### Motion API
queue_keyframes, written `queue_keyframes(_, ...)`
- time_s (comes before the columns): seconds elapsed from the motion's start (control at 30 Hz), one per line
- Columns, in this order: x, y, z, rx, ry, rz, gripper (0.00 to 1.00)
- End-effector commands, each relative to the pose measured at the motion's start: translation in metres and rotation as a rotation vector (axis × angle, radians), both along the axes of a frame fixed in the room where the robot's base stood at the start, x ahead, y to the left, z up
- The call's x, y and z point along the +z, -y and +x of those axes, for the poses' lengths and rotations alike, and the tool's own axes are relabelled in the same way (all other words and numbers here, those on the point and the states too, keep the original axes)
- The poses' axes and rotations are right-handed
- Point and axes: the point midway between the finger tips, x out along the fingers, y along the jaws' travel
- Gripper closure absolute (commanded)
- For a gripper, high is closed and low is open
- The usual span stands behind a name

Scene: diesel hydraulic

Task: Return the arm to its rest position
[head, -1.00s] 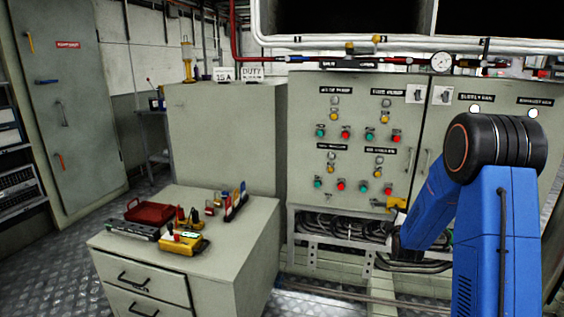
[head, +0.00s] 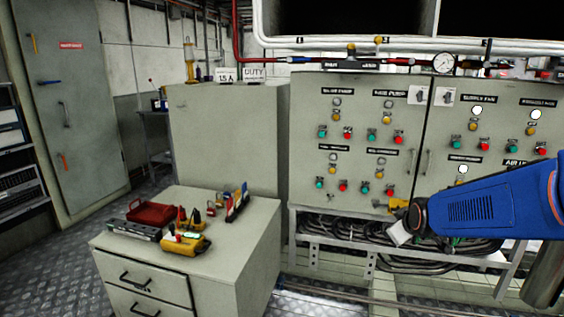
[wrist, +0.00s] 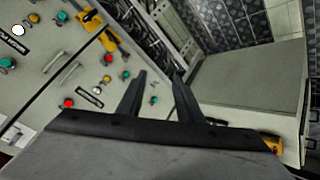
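My blue arm (head: 490,213) reaches in from the right edge in the head view, in front of the control cabinet. Its black wrist end (head: 418,217) points left, near the cabinet's lower edge. A pale part shows at its end, but the fingers cannot be made out there. In the wrist view my gripper (wrist: 159,76) has its two black fingers apart, with nothing between them. The control cabinet's panel (wrist: 62,75), with lights and buttons, fills the left of that view.
A drawer cabinet (head: 240,262) with a red box (head: 150,213), a yellow meter (head: 182,246) and small tools stands at left. Cables (head: 345,230) run below the control cabinet (head: 305,145). Pipes with a gauge (head: 444,63) run above. Floor (head: 45,270) shows at far left.

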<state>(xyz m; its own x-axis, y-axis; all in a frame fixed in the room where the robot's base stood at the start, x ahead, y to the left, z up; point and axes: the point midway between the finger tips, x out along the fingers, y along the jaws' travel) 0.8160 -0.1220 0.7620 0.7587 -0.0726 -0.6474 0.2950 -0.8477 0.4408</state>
Motion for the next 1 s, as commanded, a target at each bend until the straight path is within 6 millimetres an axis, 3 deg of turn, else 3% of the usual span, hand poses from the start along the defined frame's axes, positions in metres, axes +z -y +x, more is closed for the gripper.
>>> queue_keyframes(0.27,0.014,-0.024,-0.096,-0.099,-0.120,0.146,0.67)
queue_keyframes(0.7,0.009,-0.048,-0.256,-0.298,-0.327,0.328,0.67)
queue_keyframes(0.9,0.003,-0.052,-0.308,-0.374,-0.393,0.374,0.67)
queue_keyframes(1.0,0.000,-0.053,-0.321,-0.395,-0.412,0.384,0.67)
